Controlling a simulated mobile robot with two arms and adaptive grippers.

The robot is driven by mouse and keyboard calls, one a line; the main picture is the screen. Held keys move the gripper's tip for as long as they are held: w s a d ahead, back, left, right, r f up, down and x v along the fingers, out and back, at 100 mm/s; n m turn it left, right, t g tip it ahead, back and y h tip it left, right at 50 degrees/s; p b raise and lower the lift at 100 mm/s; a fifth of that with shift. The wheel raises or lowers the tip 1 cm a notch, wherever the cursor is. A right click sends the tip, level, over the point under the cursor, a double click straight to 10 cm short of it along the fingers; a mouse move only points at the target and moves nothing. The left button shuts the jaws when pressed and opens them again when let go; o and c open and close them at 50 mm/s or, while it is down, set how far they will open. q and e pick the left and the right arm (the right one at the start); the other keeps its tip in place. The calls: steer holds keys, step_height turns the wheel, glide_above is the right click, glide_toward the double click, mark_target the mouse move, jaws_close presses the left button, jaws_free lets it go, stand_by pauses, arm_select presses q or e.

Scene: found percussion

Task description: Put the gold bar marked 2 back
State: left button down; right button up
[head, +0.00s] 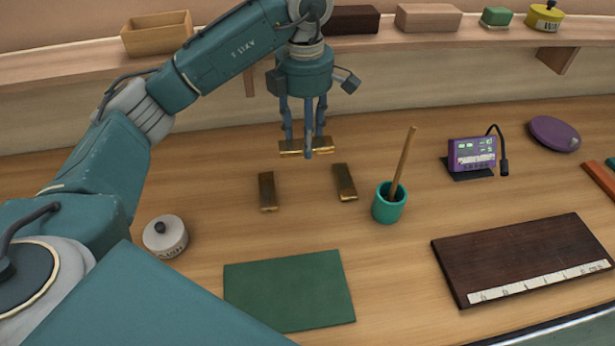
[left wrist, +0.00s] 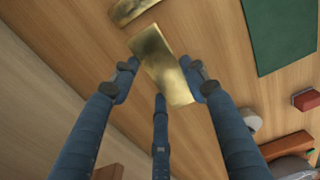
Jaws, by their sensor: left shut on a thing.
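My left gripper (head: 306,140) is shut on a gold bar (head: 290,149) and holds it level above the back of the table. In the left wrist view the gripper (left wrist: 160,80) has its fingers around the held bar (left wrist: 163,62). Two more gold bars lie on the table in front of it: one on the left (head: 267,191) and one on the right (head: 345,182). One lying bar also shows at the top of the left wrist view (left wrist: 132,9). I cannot read a number on any bar. My right gripper is not in view.
A teal cup (head: 389,207) with a stick stands right of the bars. A white lidded tin (head: 166,236) is at the left. A green mat (head: 290,292) lies in front, a dark board (head: 520,257) at right. A purple device (head: 472,154) stands behind. A shelf (head: 85,61) runs along the back.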

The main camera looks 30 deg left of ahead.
arm_select(q)
steer(key=p, duration=0.2)
glide_above(306, 185)
step_height(306, 185, down, 8)
steer(key=shift+f, duration=0.15)
step_height(306, 185, down, 4)
steer(key=shift+f+p, duration=0.1)
steer(key=shift+p, duration=0.2)
steer(key=shift+f, duration=0.3)
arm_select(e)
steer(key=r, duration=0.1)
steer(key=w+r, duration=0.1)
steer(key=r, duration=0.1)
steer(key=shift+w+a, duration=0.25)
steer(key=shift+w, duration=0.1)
arm_select(q)
steer(key=shift+f, duration=0.2)
steer(key=c, duration=0.9)
jaws_free()
steer(key=shift+c, duration=0.2)
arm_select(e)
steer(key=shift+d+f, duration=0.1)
arm_select(q)
steer(key=shift+r, duration=0.1)
